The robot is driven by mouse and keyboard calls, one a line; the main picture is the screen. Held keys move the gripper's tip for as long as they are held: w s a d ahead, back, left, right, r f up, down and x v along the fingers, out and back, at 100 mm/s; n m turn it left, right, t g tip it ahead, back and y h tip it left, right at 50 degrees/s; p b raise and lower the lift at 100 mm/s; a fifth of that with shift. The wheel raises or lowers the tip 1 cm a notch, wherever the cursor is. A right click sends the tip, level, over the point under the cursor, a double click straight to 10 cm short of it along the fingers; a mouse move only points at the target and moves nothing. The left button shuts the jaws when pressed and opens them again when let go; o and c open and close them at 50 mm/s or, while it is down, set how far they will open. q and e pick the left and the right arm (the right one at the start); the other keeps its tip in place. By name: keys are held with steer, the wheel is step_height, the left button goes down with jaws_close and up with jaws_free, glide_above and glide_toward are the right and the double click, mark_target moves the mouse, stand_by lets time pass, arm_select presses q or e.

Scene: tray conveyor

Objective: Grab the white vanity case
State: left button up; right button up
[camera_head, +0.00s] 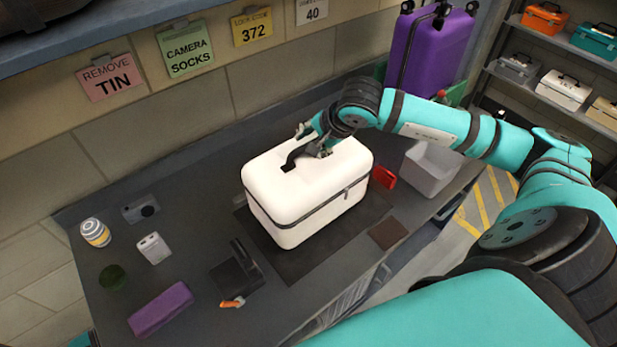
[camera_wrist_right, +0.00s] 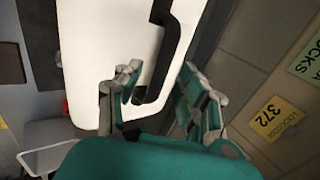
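The white vanity case (camera_head: 283,187) stands upright and closed on a dark mat on the counter, with a dark handle (camera_head: 294,159) on its lid. My right gripper (camera_head: 311,143) is at the lid, over the back end of the handle. In the right wrist view, the case (camera_wrist_right: 88,50) fills the upper middle. There the fingers of the right gripper (camera_wrist_right: 158,88) are apart, one on each side of the dark handle (camera_wrist_right: 150,105), with gaps showing. I cannot tell whether either finger touches the case.
A purple case (camera_head: 430,50) stands behind on the right. A red object (camera_head: 384,177) and a pale bin (camera_head: 432,168) are right of the white case. A black device (camera_head: 237,272), purple box (camera_head: 160,309), can (camera_head: 95,232) and small items lie left. Shelves (camera_head: 565,45) hold more cases.

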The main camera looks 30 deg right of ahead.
steer(key=shift+x, duration=0.95)
steer(key=shift+r, duration=0.1)
steer(key=shift+c, duration=0.4)
jaws_close()
steer(key=shift+w+r, duration=0.1)
steer(key=shift+r, duration=0.05)
